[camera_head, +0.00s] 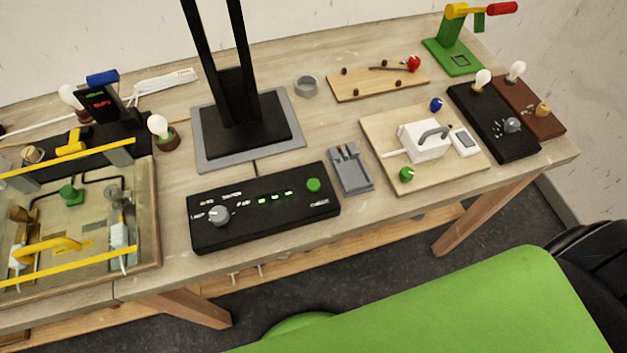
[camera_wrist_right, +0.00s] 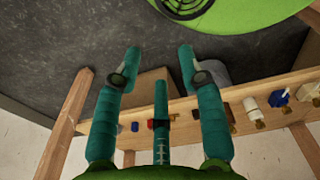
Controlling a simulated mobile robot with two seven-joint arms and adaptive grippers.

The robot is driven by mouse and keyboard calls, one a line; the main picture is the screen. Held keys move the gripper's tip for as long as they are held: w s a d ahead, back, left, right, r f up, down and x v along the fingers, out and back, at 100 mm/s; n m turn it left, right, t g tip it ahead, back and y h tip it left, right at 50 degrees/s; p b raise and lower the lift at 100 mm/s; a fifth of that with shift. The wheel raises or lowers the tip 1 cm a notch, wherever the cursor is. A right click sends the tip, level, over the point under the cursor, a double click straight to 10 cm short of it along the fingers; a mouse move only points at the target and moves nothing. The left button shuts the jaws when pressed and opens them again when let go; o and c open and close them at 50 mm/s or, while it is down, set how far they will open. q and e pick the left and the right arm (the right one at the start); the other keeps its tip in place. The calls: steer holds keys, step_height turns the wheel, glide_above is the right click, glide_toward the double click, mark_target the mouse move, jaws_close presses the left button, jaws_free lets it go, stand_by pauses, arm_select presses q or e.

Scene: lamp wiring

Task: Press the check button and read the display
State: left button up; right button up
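A black control box (camera_head: 264,212) lies near the table's front edge in the head view. It has a green push button (camera_head: 313,185) at its right, a grey knob (camera_head: 218,215) at its left and small green lit marks (camera_head: 275,197) between them. A small dark display (camera_head: 98,102) with green and red characters stands at the left; its text is too small to read. My right gripper (camera_wrist_right: 155,65), with teal fingers, is open and empty in the right wrist view. No gripper shows in the head view.
A black post on a grey plate (camera_head: 200,155) stands behind the box. A grey holder (camera_head: 350,170) and a wooden board (camera_head: 385,125) with a white device lie to its right. A framed wiring board (camera_head: 150,220) is at left. A wooden shelf (camera_wrist_right: 250,95) holds several small parts.

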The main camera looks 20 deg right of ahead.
jaws_close()
stand_by(1.1)
